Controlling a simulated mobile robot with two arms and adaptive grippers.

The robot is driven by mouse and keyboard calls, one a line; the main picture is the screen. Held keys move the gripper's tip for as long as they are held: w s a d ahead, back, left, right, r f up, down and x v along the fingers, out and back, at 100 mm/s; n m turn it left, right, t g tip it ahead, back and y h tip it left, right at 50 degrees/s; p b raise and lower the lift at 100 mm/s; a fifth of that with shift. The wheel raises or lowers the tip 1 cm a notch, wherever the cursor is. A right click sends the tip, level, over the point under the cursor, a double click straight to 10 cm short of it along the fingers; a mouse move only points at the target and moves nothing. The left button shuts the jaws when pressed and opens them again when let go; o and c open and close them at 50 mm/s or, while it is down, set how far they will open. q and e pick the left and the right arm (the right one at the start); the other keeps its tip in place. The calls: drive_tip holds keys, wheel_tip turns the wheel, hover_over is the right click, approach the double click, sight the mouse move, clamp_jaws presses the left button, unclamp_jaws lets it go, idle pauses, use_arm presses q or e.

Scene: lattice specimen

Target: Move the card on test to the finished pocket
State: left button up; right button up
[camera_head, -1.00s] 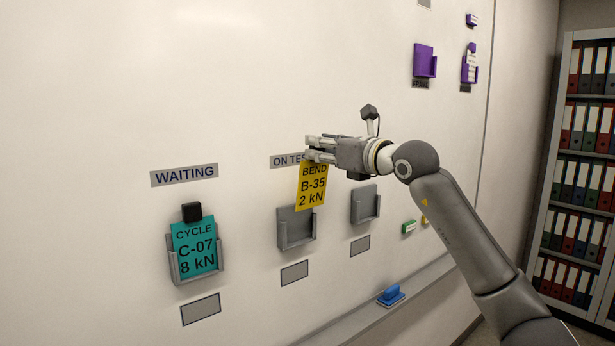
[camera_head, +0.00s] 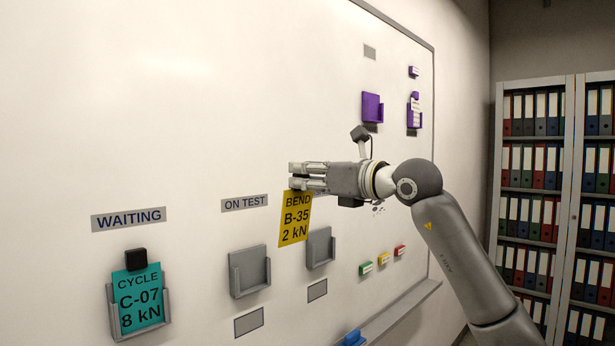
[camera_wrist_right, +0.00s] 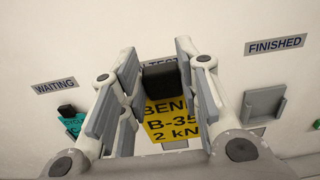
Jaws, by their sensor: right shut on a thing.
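The yellow card (camera_head: 295,219), marked BEND B-35 2 kN, hangs from my right gripper (camera_head: 292,176), which is shut on its black top block (camera_wrist_right: 163,76). The card is above and between two grey pockets in the head view. The on test pocket (camera_head: 249,272) is empty, below its ON TEST label (camera_head: 244,202). The finished pocket (camera_head: 320,248) to its right is empty. In the wrist view the FINISHED label (camera_wrist_right: 275,46) sits above that pocket (camera_wrist_right: 264,105); in the head view my gripper hides the label. My left gripper is not in view.
A teal card (camera_head: 140,299) stands in the waiting pocket (camera_head: 112,315) at left. Purple holders (camera_head: 372,107) are higher on the board. Small coloured magnets (camera_head: 383,258) and a blue eraser (camera_head: 354,338) are lower right. Binder shelves (camera_head: 568,190) stand at right.

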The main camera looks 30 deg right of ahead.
drive_tip(key=shift+r+p, duration=0.6)
drive_tip(key=shift+r, duration=0.1)
idle(0.9)
wheel_tip(320, 180, up, 9)
drive_tip(key=p, duration=0.8)
drive_tip(key=shift+r, duration=0.2)
idle(1.6)
